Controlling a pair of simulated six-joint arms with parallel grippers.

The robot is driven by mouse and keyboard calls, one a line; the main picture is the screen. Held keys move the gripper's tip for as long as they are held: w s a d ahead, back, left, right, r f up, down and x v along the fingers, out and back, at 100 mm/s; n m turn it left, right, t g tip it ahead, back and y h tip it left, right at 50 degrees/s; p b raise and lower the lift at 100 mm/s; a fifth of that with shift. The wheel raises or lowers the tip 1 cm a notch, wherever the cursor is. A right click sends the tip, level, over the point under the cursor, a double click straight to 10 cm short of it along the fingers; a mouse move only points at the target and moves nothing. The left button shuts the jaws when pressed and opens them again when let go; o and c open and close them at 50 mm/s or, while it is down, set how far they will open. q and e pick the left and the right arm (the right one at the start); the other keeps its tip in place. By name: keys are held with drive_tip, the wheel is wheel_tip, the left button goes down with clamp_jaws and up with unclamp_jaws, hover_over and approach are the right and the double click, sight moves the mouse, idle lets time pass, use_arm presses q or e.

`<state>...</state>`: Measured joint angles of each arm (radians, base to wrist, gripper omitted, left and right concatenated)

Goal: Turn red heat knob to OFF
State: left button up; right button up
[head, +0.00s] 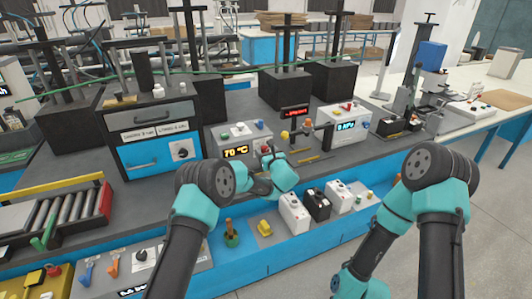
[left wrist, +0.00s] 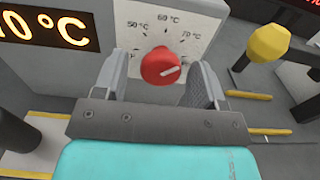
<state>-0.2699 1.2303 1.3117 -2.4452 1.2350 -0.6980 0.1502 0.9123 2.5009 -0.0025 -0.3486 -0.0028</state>
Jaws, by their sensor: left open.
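The red heat knob (left wrist: 161,67) is on the white dial face of the heater box (head: 226,138). Its white pointer mark points right and slightly up, toward the 70 °C side of the scale. The end of a label, the letter F, shows at the knob's left; the rest is hidden by a finger. My left gripper (left wrist: 160,82) is open, with one finger on each side of the knob and gaps between. In the head view my left gripper (head: 268,155) is at the heater's front, and the knob cannot be made out. My right gripper is out of view.
The heater's display (head: 236,152) reads 70 °C. A yellow knob (left wrist: 269,43) on a post stands to the right. A dark cylinder (left wrist: 15,133) is at the left. A white instrument box (head: 345,123) stands right of the heater. White and black blocks (head: 317,205) line the front shelf.

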use_arm(q)
drive_tip(key=shift+w, duration=0.1)
drive_tip(key=shift+c, duration=0.2)
drive_tip(key=c, duration=0.9)
